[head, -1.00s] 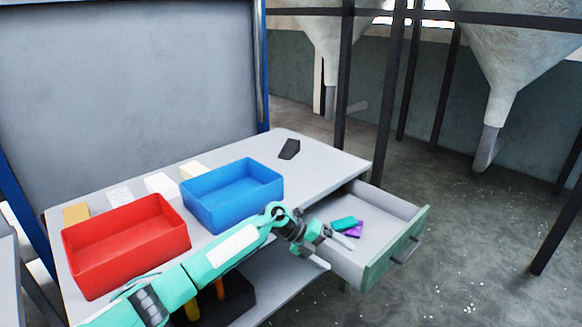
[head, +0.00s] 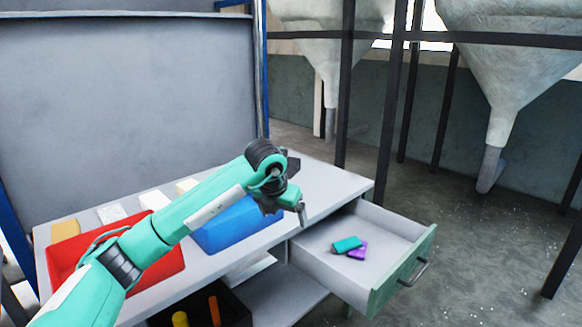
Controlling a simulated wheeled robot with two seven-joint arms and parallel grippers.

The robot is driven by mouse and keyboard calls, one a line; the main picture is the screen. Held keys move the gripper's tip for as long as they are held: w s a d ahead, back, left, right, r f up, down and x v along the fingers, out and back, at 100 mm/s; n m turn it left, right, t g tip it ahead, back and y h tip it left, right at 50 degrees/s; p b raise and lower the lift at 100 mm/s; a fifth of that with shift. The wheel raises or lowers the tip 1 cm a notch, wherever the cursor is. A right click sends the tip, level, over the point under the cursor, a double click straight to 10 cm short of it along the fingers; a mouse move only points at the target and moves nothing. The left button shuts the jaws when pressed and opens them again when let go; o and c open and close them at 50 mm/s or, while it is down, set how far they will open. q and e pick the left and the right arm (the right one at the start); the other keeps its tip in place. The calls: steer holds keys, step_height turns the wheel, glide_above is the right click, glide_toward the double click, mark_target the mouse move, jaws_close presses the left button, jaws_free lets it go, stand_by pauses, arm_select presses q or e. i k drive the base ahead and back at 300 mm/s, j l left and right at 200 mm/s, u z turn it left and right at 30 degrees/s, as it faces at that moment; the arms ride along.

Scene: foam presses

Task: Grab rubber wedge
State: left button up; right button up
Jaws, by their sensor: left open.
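A dark wedge-shaped block (head: 293,166), which looks like the rubber wedge, lies on the grey worktop near its back right part. My arm's wrist hides much of it in the head view. My left gripper (head: 286,209) is open and empty, pointing down over the worktop beside the blue bin, in front of the block and apart from it. My right gripper is out of view.
A red bin (head: 165,268) and a blue bin (head: 235,232) stand on the worktop (head: 335,187), partly behind my left arm. An open drawer (head: 385,232) at right holds a teal piece (head: 346,244) and a purple piece (head: 358,252). Pale blocks (head: 153,200) line the back.

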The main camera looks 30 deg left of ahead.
mark_target(293, 165)
steer(key=i+j, duration=0.85)
steer(key=i, duration=0.3)
steer(key=i+j, duration=0.45)
steer(key=i, duration=0.1)
